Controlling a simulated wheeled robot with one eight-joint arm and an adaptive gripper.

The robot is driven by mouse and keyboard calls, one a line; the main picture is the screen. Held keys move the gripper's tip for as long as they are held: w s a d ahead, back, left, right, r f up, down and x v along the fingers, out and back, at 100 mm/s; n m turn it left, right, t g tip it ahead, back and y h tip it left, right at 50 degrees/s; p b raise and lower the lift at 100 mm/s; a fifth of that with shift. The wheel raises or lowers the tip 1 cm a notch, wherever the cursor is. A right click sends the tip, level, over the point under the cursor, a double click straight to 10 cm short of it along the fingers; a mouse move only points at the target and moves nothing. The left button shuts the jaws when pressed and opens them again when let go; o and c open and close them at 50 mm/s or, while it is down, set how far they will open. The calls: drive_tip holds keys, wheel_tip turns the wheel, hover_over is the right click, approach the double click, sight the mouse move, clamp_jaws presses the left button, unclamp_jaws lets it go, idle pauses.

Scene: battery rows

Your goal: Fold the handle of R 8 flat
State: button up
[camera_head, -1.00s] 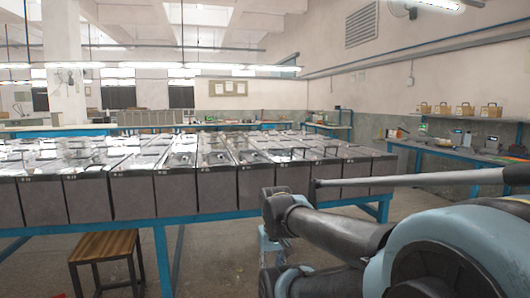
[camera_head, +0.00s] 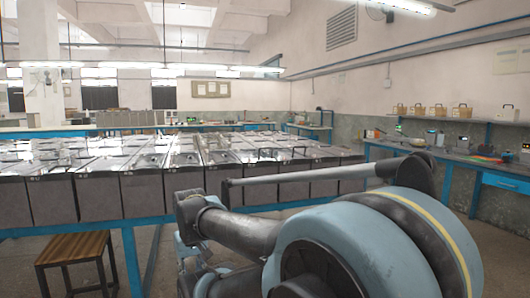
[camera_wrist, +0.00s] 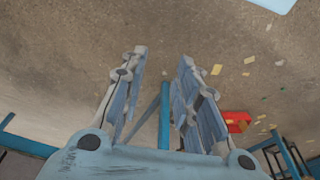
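Rows of grey batteries (camera_head: 143,197) with dark rims stand packed side by side on a blue-framed table in the head view. Small white labels sit on their front rims, too small to read, so I cannot tell which one is R 8. A dark raised handle (camera_head: 267,152) shows on a battery top behind my arm. My gripper (camera_wrist: 163,62) is open and empty in the wrist view, its two fingers apart over bare floor. It is away from the batteries.
The blue table frame (camera_head: 128,248) runs along the batteries' front. A workbench (camera_head: 440,152) with boxes and tools lines the right wall. A red object (camera_wrist: 237,121) and scraps lie on the floor.

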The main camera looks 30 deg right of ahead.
drive_tip(key=w+d+r+m+t+y, duration=0.2)
drive_tip(key=w+r+m+y, duration=0.25)
drive_tip(key=w+r, duration=0.85)
drive_tip(key=w+d+r+m+t+y, duration=0.1)
drive_tip(key=w+d+r+m+t, duration=0.5)
drive_tip(key=w+d, duration=0.7)
drive_tip(key=w+d+r+m+t, duration=0.1)
drive_tip(key=w+d+r, duration=0.15)
drive_tip(key=d, duration=0.65)
drive_tip(key=w+d+r+m+t, duration=0.15)
drive_tip(key=d+r, duration=0.25)
drive_tip(key=d, duration=0.4)
drive_tip(key=s+d+r+m+t+h, duration=0.1)
drive_tip(key=s+d+r+m+t, duration=0.15)
drive_tip(key=d, duration=0.85)
drive_tip(key=s+d+r+m+t+h, duration=0.1)
drive_tip(key=s+d+h, duration=0.15)
drive_tip(key=d, duration=0.85)
drive_tip(key=shift+y, duration=0.3)
drive_tip(key=x, duration=1.6)
drive_tip(key=shift+w+r, duration=0.3)
drive_tip(key=shift+r, duration=0.05)
drive_tip(key=shift+c, duration=0.5)
